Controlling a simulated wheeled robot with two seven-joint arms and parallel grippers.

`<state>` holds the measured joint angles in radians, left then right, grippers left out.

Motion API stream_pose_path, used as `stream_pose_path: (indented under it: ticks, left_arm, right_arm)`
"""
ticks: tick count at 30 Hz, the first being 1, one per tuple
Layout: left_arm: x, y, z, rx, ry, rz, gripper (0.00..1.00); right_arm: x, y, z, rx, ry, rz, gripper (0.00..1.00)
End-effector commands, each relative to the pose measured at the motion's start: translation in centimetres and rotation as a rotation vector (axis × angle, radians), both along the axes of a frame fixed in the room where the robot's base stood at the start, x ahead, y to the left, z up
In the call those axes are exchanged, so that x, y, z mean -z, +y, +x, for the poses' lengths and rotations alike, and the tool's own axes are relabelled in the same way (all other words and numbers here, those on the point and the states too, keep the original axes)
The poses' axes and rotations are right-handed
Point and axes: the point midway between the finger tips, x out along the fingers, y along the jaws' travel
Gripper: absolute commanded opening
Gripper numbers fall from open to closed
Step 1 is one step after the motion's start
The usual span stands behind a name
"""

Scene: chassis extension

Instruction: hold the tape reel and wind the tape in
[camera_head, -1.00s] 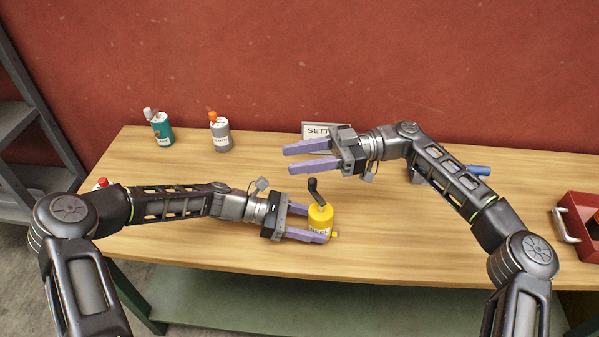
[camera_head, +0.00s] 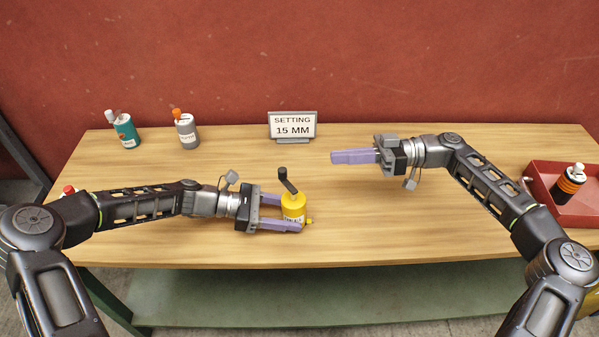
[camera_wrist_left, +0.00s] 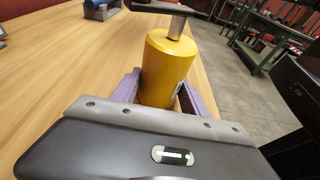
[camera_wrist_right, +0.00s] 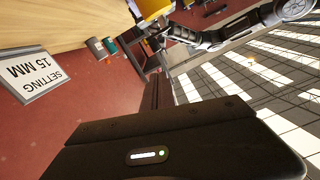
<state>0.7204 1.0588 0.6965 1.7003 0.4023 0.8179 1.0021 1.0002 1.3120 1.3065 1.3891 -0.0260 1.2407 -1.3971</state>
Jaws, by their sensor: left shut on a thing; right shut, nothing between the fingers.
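The tape reel is a yellow cylinder (camera_head: 293,208) with a dark crank on top, upright on the table near its front edge. It also shows in the left wrist view (camera_wrist_left: 167,70), between the purple fingers. My left gripper (camera_head: 286,212) is shut on the reel's sides. The crank handle (camera_head: 288,181) leans up and to the left above the reel. A small yellow tab (camera_head: 309,221) sticks out at the reel's lower right. My right gripper (camera_head: 333,157) is shut and empty, above the table, to the right of and beyond the reel, apart from it.
A sign reading "SETTING 15 MM" (camera_head: 292,125) stands at the table's back. A teal canister (camera_head: 125,131) and a grey canister (camera_head: 187,134) stand at back left. A red tray (camera_head: 565,200) at right holds a black and orange canister (camera_head: 570,182).

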Motion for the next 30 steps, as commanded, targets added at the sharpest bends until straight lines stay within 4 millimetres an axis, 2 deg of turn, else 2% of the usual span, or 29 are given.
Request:
stream_pose_path:
  ticks: [1, 3, 5, 8, 12, 18, 30]
  left_arm:
    - [0.0, 0.0, 0.0, 0.0, 0.0, 0.0, 0.29]
    - [0.0, 0.0, 0.0, 0.0, 0.0, 0.0, 0.29]
    - [0.0, 0.0, 0.0, 0.0, 0.0, 0.0, 0.29]
    - [0.0, 0.0, 0.0, 0.0, 0.0, 0.0, 0.29]
    - [0.0, 0.0, 0.0, 0.0, 0.0, 0.0, 0.29]
    - [0.0, 0.0, 0.0, 0.0, 0.0, 0.0, 0.29]
    - [0.0, 0.0, 0.0, 0.0, 0.0, 0.0, 0.29]
  right_arm:
    - [1.2, -2.6, -0.8, 0.056, 0.116, -0.007, 0.0]
    - [2.6, -5.1, -2.1, 0.129, 0.344, 0.0, 0.0]
    - [3.4, -6.2, -3.2, 0.175, 0.54, 0.019, 0.0]
    - [4.1, -6.2, -4.4, 0.21, 0.827, 0.054, 0.0]
    - [3.9, -4.4, -5.0, 0.202, 1.116, 0.091, 0.0]
    - [3.8, -4.3, -4.4, 0.216, 1.3, 0.12, 0.0]
    - [3.8, -4.3, -4.4, 0.214, 1.318, 0.12, 0.0]
